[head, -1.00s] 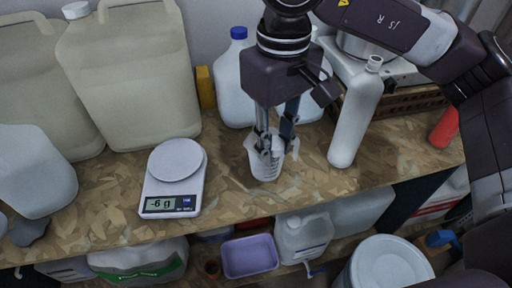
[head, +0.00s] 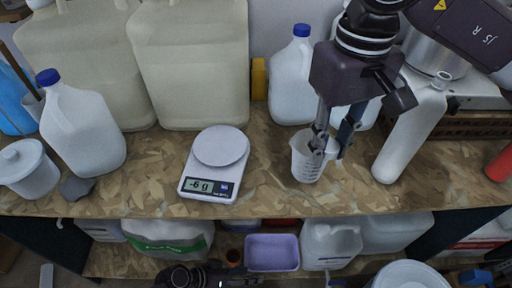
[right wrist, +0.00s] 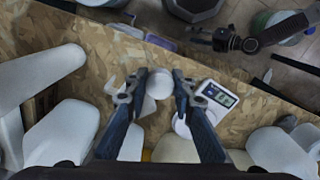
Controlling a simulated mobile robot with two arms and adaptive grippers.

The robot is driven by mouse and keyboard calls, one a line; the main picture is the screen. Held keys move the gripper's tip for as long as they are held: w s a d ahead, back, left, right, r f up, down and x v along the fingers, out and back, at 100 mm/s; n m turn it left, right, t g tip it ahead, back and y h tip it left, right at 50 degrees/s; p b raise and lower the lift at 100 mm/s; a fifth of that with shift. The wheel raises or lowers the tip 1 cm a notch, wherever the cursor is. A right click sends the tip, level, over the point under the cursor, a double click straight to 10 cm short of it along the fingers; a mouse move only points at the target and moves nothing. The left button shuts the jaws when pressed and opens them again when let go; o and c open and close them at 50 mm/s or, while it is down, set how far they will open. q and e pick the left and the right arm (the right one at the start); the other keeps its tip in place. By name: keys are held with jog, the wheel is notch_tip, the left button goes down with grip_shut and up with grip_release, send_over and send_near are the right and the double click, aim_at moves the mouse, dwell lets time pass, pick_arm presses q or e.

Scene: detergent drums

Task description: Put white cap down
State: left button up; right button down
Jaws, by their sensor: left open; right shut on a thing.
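My right gripper (head: 331,141) is shut on the small white cap (right wrist: 160,84), which shows between its fingertips (right wrist: 161,90) in the right wrist view. In the head view the fingers and the cap are right beside a translucent beaker (head: 304,160) on the bench; whether they touch it I cannot tell. A tall white bottle (head: 408,132) without a cap stands to the right. My left gripper (head: 190,276) is low at the bottom edge of the head view, below the bench front; it also shows in the right wrist view (right wrist: 222,40), empty.
A scale (head: 209,190) reading -6 g stands left of the beaker on the bench (head: 258,190). Large canisters, a blue-capped jug (head: 293,85) and a yellow block (head: 259,78) line the back. A lilac tub (head: 272,253) is below. Bench between scale and beaker is clear.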

pick_arm(q)
jog(key=w+d+r+m+h, duration=0.15)
jog(key=d+r, duration=0.25)
jog(key=r, duration=0.6)
jog(key=w+d+r+m+h, duration=0.1)
jog(key=d+r+m+h, duration=0.15)
jog(key=r, duration=0.75)
jog(key=s+d+r+m+g+h, duration=0.1)
jog(key=s+r+m+g, duration=0.1)
jog(key=r, duration=0.7)
jog(key=s+d+r+m+g+h, duration=0.1)
jog(key=s+d+r+m, duration=0.15)
jog(key=r, duration=0.75)
pick_arm(e)
jog(key=shift+w, duration=0.1)
pick_arm(q)
jog(key=w+a+r+m+t, duration=0.15)
jog(key=w+a+r, duration=0.25)
jog(key=r, duration=0.4)
jog(key=w+a+r+m+t, duration=0.1)
jog(key=w+a+r+t, duration=0.25)
jog(key=r, duration=0.45)
jog(key=shift+g+h, duration=0.4)
jog(key=shift+g, duration=0.1)
jog(key=x, duration=1.1)
jog(key=shift+d+f, duration=0.1)
jog(key=shift+d, duration=0.3)
jog(key=shift+s, duration=0.1)
jog(key=shift+c, duration=0.5)
